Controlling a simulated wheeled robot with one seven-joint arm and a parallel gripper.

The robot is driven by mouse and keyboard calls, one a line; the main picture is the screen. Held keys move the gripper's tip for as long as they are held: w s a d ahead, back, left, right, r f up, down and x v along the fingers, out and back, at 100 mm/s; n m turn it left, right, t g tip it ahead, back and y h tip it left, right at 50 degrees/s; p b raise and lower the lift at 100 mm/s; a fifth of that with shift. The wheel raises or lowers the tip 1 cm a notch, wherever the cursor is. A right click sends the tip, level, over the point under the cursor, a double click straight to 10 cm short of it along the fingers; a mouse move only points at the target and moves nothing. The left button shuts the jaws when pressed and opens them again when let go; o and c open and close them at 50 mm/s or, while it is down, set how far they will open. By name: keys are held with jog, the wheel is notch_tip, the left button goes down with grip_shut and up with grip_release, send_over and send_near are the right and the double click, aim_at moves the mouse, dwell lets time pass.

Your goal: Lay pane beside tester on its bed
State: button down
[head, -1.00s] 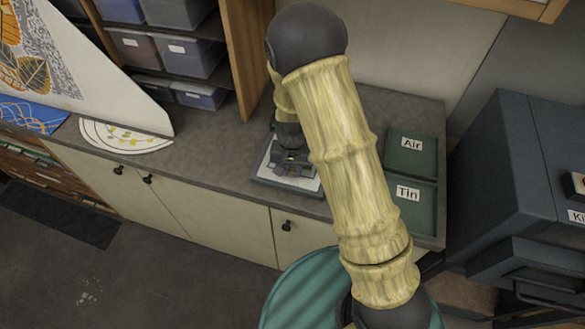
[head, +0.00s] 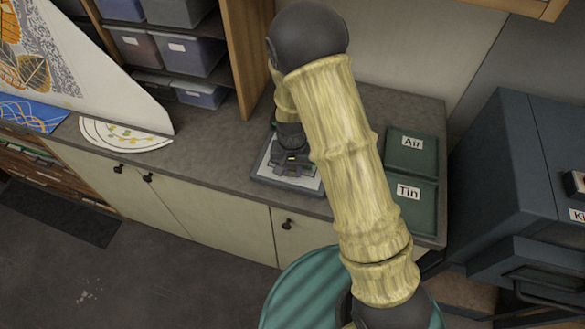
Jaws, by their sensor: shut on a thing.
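My gripper (head: 292,165) is over the grey-framed bed (head: 262,172) with a pale top, on the counter left of my arm. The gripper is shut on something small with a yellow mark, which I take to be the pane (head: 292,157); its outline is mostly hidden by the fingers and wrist. I cannot tell whether it touches the bed. I cannot pick out the tester. Two dark green trays, labelled Air (head: 411,155) and Tin (head: 412,207), lie to the right of my arm.
The grey counter (head: 215,160) is clear left of the bed. A patterned round piece (head: 125,135) and a tilted white board (head: 75,75) are at the left. A wooden shelf post (head: 240,60) stands behind. A dark kiln-like cabinet (head: 510,180) stands at the right.

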jog(key=shift+f, duration=0.2)
dwell(0.6)
jog(key=c, duration=1.1)
grip_release()
jog(key=shift+c, duration=0.2)
notch_tip(320, 180, up, 17)
jog(key=b, duration=0.3)
jog(key=shift+r+b, duration=0.2)
jog(key=shift+b, duration=0.2)
jog(key=shift+d, duration=0.1)
jog(key=s+d+f+n+t+b, duration=0.2)
jog(key=s+d+f, duration=0.3)
jog(key=s+d, duration=0.6)
jog(key=shift+s+d+t, duration=0.3)
jog(key=shift+s+d, duration=0.1)
jog(key=shift+d, duration=0.3)
